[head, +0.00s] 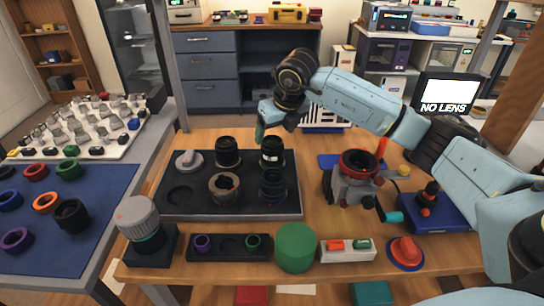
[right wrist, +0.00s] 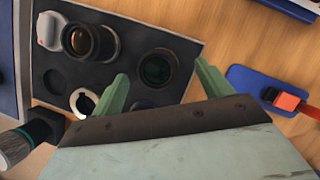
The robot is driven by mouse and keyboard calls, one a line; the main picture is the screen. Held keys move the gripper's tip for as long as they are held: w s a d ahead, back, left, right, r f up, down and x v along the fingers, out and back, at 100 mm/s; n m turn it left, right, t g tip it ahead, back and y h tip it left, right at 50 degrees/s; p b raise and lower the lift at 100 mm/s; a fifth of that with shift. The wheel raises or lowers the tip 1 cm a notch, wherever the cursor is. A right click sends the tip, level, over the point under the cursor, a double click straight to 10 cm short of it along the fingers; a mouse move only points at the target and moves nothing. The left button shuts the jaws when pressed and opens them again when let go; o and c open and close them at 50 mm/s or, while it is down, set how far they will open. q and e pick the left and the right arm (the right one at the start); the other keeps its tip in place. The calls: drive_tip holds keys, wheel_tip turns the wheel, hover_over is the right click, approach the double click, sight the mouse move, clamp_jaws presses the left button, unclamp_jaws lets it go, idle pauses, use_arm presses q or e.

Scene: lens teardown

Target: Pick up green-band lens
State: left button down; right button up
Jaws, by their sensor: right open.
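Several black lenses stand upright on the dark tray (head: 172,208). No green band can be made out clearly on any of them. The back-right lens (head: 271,152) is nearest my right gripper (head: 262,132), which is above and just behind it. In the right wrist view this lens (right wrist: 157,67), with a faint green tint in its glass, appears between the spread fingers of the gripper (right wrist: 160,77). The gripper is open and empty. Another black lens (head: 228,152) stands at back left, and one (head: 272,185) at front right. My left gripper is out of view.
A pale-holed ring (head: 224,187) and a grey cap (head: 188,160) share the tray. A small rack (head: 228,253) with purple and green rings, a green cylinder (head: 295,248) and a grey knurled piece (head: 138,222) stand in front. A red-ringed fixture (head: 356,185) stands right.

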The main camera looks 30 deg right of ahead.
sight(273, 141)
drive_tip(key=x, duration=0.3)
drive_tip(key=b+x, duration=0.1)
drive_tip(key=x, duration=0.1)
drive_tip(key=shift+s+a+f, duration=0.2)
drive_tip(key=shift+a+f, duration=0.15)
drive_tip(key=shift+f, duration=0.15)
drive_tip(key=shift+w+f, duration=0.1)
drive_tip(key=shift+f, duration=0.05)
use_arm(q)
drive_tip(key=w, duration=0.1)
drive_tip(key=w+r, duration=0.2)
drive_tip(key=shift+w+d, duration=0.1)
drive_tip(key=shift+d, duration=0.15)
use_arm(e)
drive_tip(key=c, duration=1.3)
